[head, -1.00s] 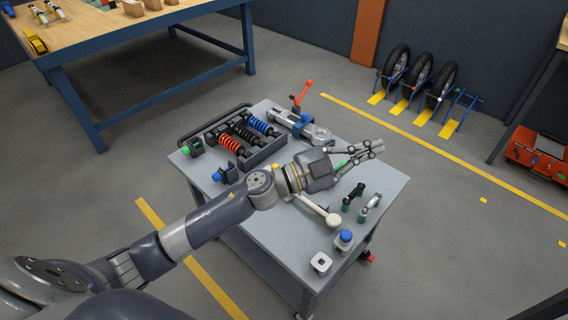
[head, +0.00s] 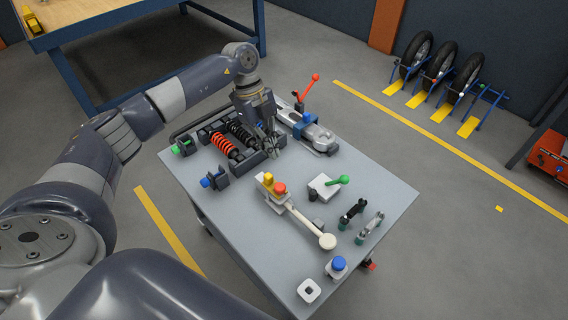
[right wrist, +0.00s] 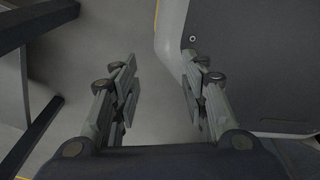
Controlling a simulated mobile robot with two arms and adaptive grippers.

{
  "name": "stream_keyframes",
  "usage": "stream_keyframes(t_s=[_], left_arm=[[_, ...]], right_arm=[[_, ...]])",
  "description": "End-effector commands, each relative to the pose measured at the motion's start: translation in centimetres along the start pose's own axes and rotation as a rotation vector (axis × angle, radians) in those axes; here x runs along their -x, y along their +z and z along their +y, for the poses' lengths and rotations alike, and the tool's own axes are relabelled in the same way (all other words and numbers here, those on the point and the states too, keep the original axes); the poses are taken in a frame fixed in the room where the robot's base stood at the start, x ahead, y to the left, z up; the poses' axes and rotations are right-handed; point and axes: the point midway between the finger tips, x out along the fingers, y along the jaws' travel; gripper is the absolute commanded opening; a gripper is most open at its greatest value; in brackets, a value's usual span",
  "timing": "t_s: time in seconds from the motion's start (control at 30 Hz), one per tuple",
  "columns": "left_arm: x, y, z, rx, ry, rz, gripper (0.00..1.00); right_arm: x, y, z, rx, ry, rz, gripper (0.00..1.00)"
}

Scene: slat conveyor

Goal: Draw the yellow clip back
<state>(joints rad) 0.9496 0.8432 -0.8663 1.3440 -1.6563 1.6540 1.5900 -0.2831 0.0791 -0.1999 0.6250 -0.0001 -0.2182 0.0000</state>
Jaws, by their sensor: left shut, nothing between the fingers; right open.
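The yellow clip (head: 268,180) is a small yellow block at the left end of a pale fixture (head: 297,217) on the grey cart, beside a red-orange knob (head: 280,188). A long lever with a cream round end (head: 327,242) runs from this fixture toward the lower right. My left gripper (head: 273,153) is shut and empty. It points down beside the right edge of the shock absorber tray, above and behind the clip in the picture, apart from it. My right gripper (right wrist: 158,82) is open and empty in the right wrist view, over floor and a dark panel.
The tray (head: 262,166) holds red and black spring shocks. A clamp with a red handle (head: 312,84) stands at the back. A green-knobbed block (head: 326,187), two small clamps and a blue-topped part (head: 338,265) lie to the right. The cart's lower left surface is clear.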

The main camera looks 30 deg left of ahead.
Motion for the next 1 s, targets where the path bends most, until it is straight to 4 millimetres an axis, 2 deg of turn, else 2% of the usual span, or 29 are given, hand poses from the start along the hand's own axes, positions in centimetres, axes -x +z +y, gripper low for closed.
stream_keyframes(t_s=[0.17, 0.4, 0.47, 0.57, 0.87, 1.0], left_arm=[[0.4, 0.7, 0.5, 0.019, 0.018, -0.017, 0.0], [0.2, 0.6, 0.4, 0.016, 0.016, -0.015, 0.0], [-0.1, 0.5, 0.4, 0.016, 0.017, -0.014, 0.0], [-1.2, 0.5, 0.5, 0.015, 0.019, -0.012, 0.0], [-6.5, 0.5, 0.6, 0.016, 0.019, -0.012, 0.0], [-8.5, 0.6, 0.5, 0.015, 0.017, -0.013, 0.0]], right_arm=[[0.0, 0.0, -0.1, 0.0, -0.001, -0.001, 0.41], [0.2, 3.0, -0.6, 0.0, -0.007, -0.043, 0.41], [0.2, 3.3, -0.6, 0.0, -0.008, -0.048, 0.41], [0.3, 3.2, -0.6, 0.0, -0.007, -0.046, 0.41], [0.7, 0.9, -0.3, 0.0, -0.004, -0.012, 0.41], [0.8, 0.8, -0.2, 0.0, -0.003, -0.01, 0.41]])
